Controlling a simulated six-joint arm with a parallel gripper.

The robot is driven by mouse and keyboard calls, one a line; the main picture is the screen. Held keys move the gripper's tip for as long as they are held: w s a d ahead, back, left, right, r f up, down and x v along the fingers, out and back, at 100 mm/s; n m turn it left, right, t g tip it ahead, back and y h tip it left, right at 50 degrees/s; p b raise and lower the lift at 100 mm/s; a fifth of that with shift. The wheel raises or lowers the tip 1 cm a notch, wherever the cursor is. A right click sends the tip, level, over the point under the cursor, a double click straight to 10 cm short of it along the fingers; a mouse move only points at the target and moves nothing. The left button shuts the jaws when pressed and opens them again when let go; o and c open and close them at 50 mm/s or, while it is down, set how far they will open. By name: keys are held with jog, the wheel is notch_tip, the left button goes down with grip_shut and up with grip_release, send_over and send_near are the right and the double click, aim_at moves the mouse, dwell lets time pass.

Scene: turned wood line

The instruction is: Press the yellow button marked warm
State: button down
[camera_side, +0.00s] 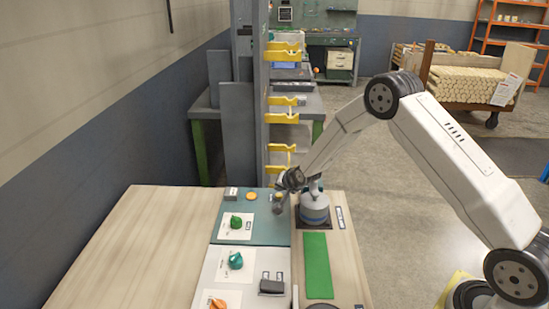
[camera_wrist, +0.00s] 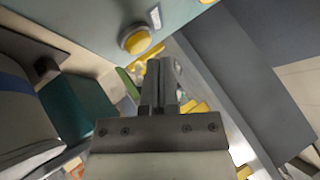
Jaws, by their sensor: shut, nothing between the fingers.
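The round yellow button (camera_side: 251,196) sits on the teal panel near its far edge. It also shows in the wrist view (camera_wrist: 137,40), in a grey ring with a small pale label beside it; the label's writing is too small to read. My gripper (camera_side: 279,207) is shut and empty, pointing down at the right side of the teal panel, to the right of the button and apart from it. In the wrist view the shut fingers (camera_wrist: 160,64) point up the picture, with the button beyond their tips to the upper left.
A green knob (camera_side: 236,221) and a small grey block (camera_side: 231,193) are on the teal panel (camera_side: 268,233). A teal knob (camera_side: 235,260), an orange knob (camera_side: 217,303) and a black switch (camera_side: 272,287) sit nearer. A grey post with yellow brackets (camera_side: 280,147) rises behind. The wooden table's left (camera_side: 140,250) is clear.

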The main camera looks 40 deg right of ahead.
aim_at(280, 196)
jog(key=shift+r, duration=2.5)
jog(key=s+a+r+n+g, duration=0.2)
jog(key=s+a+n, duration=0.1)
jog(key=s, duration=0.7)
jog(key=s+a+r+n+g+y, duration=0.1)
jog(key=s+a+n, duration=0.3)
jog(key=s, duration=0.7)
jog(key=s+a+r+n+g, duration=0.3)
jog(key=s, duration=0.8)
jog(key=shift+a+n, duration=0.15)
jog(key=shift+n, duration=0.25)
